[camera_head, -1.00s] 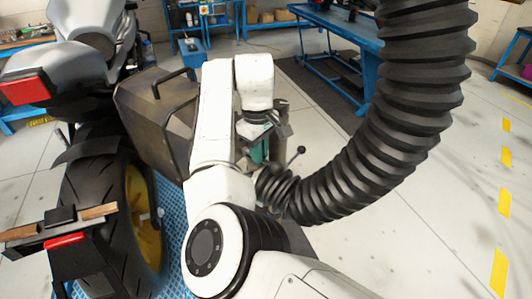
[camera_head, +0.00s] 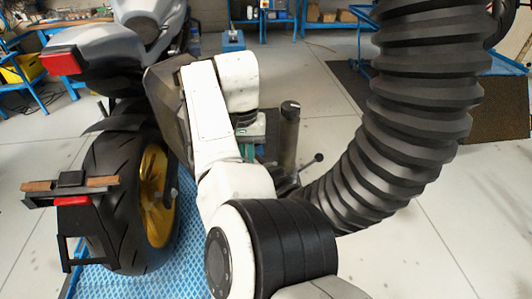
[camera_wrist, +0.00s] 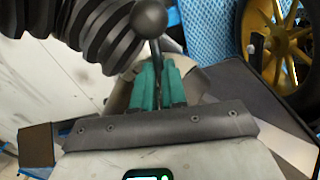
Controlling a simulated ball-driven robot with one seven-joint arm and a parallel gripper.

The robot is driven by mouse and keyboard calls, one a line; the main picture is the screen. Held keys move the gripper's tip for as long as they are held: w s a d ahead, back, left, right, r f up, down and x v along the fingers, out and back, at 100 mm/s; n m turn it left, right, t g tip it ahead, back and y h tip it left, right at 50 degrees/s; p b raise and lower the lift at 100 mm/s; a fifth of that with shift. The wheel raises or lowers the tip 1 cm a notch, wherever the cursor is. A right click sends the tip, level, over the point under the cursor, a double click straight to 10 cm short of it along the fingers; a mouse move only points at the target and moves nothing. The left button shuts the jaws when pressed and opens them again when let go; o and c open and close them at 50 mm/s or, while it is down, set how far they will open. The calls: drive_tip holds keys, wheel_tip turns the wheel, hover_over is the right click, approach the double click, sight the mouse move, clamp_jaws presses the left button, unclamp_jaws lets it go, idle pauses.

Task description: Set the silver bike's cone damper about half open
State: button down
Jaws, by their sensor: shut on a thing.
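The silver bike (camera_head: 120,48) stands at the left in the head view, its rear wheel toward me. A thick black ribbed hose (camera_head: 400,140) curves down from the top right to the area beside my arm. A damper lever with a black ball knob (camera_head: 319,158) sticks out near the hose's lower end; the knob also shows in the wrist view (camera_wrist: 149,18). My gripper (camera_wrist: 159,70) has teal fingers, closed around the lever's thin stem below the knob. In the head view my arm hides most of the grip. The cone and the damper flap cannot be made out clearly.
A grey upright cylinder (camera_head: 289,135) stands just right of my arm. The yellow rear wheel (camera_head: 155,195) and blue mat (camera_head: 130,280) are to the left. Blue workbenches line the back. Floor at the lower right is clear.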

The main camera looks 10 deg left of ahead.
drive_tip(key=shift+a+r+m, duration=0.1)
drive_tip(key=shift+a+m, duration=0.15)
drive_tip(key=shift+m, duration=0.25)
drive_tip(key=c, duration=1.2)
unclamp_jaws()
wheel_tip(320, 180, up, 11)
drive_tip(key=shift+a+f+b, duration=0.15)
drive_tip(key=shift+b, duration=0.85)
